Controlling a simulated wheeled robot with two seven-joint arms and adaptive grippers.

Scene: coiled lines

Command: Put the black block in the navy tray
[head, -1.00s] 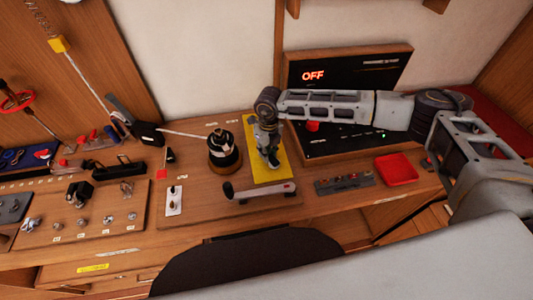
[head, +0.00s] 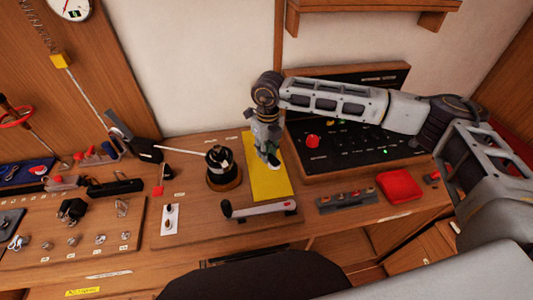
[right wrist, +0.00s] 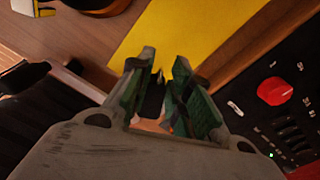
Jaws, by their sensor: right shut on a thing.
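My right gripper (head: 273,161) hangs over the yellow mat (head: 268,187), fingers pointing down. In the right wrist view its green-padded fingers (right wrist: 164,62) are shut on a small dark piece, which looks like the black block (right wrist: 153,99); the fingers hide much of it. In the head view the block is hardly distinguishable between the fingers. The navy tray (head: 10,181) is at the far left of the bench, with tools lying in it. It is well away from my right gripper. My left gripper is not in view.
A black cylinder on a wooden base (head: 222,168) stands left of the mat. A control panel (head: 350,140) with a red button (head: 313,141) is behind right. A red tray (head: 399,187) is at the right.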

